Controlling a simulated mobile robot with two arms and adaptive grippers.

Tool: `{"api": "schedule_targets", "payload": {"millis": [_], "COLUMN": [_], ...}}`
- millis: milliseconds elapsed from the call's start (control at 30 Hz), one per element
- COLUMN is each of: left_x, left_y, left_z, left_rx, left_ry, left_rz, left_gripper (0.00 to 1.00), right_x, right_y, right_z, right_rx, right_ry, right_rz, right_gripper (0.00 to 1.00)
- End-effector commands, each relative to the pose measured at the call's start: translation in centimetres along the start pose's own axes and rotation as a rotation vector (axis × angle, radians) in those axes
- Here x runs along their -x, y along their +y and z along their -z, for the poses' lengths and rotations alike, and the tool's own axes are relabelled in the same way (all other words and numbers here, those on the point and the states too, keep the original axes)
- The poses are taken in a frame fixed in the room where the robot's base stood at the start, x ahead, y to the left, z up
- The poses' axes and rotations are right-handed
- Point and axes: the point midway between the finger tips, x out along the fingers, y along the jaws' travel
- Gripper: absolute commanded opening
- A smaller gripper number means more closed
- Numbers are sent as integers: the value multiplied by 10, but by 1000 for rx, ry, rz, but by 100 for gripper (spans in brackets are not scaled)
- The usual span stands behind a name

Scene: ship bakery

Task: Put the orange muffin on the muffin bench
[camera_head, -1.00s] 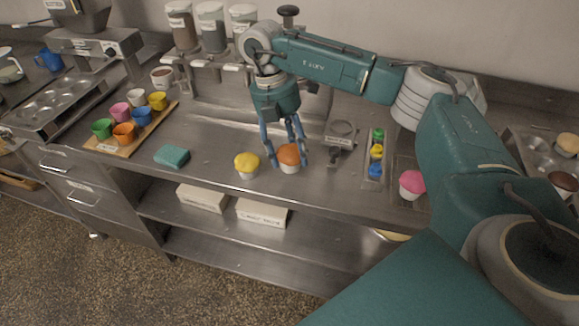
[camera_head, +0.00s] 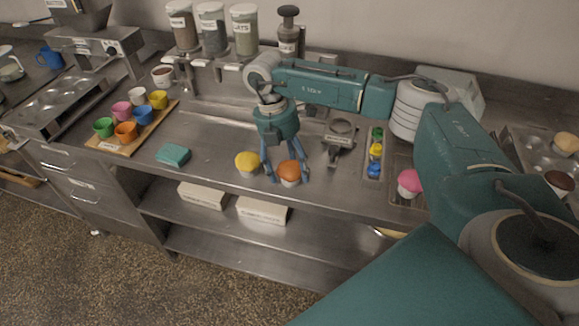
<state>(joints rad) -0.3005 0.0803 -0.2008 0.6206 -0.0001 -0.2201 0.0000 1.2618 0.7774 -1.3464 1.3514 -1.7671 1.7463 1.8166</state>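The orange muffin (camera_head: 289,169) stands upright in a white cup near the front edge of the steel counter. My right gripper (camera_head: 288,180) points down over it, with a finger on either side. The fingers are very close to the muffin; I cannot tell whether they press on it. A yellow muffin (camera_head: 247,162) stands just left of it. A pink muffin (camera_head: 409,181) stands on a small tray further right. No surface is clearly marked as the muffin bench. My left gripper is not in view.
A green sponge (camera_head: 173,155) and a wooden board (camera_head: 112,146) with several coloured cups lie to the left. A rack of small coloured items (camera_head: 374,169) and a metal tool (camera_head: 339,138) are right of the gripper. A muffin tin (camera_head: 526,150) is at far right.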

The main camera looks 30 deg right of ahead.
Motion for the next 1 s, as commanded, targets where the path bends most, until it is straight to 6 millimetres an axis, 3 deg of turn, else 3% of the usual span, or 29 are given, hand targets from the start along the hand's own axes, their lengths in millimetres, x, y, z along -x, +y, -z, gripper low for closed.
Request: {"api": "schedule_targets", "payload": {"millis": [433, 800, 1000], "left_x": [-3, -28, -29], "left_y": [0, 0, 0], "left_z": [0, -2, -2], "left_rx": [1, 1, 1], "left_ry": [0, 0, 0], "left_rz": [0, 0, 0], "left_gripper": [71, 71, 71], "right_x": [11, 86, 116], "right_y": [1, 2, 0], "right_z": [0, 0, 0], "right_rx": [-1, 0, 0], "right_ry": [-1, -1, -1], "right_rz": [-3, -5, -2], "right_gripper": [71, 71, 71]}}
